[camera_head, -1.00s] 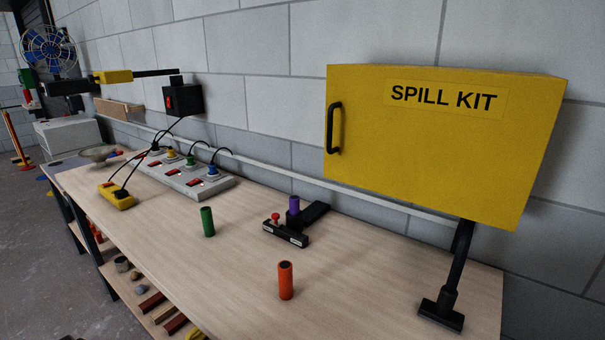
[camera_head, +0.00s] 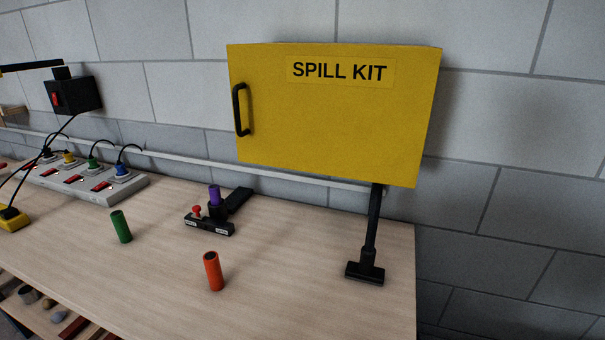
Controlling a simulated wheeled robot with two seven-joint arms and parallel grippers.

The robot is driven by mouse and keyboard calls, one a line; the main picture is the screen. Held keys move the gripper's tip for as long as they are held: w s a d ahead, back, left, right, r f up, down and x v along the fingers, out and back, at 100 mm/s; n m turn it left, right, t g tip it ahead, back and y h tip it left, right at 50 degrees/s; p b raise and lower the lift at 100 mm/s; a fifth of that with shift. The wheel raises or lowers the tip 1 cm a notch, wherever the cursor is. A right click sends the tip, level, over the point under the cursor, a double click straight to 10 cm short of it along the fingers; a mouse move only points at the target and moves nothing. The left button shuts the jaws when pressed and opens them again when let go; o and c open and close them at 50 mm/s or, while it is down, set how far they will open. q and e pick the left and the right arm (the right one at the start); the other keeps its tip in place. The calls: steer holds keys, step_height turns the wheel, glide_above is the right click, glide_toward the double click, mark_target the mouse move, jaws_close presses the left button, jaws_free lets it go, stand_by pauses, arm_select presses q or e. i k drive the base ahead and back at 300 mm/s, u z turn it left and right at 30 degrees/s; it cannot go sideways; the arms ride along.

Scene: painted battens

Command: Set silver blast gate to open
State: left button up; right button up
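I cannot make out a silver blast gate in this view. A small black device with a red knob and two pale labels (camera_head: 209,227) lies on the workbench (camera_head: 290,250). A black block with a purple cylinder (camera_head: 215,197) stands directly behind it. Neither of my grippers is in view.
A green cylinder (camera_head: 121,227) and an orange cylinder (camera_head: 213,271) stand on the bench. A grey power strip (camera_head: 85,183) with several plugs lies left.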

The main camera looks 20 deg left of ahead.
mark_target(195, 209)
steer(key=u, duration=1.35)
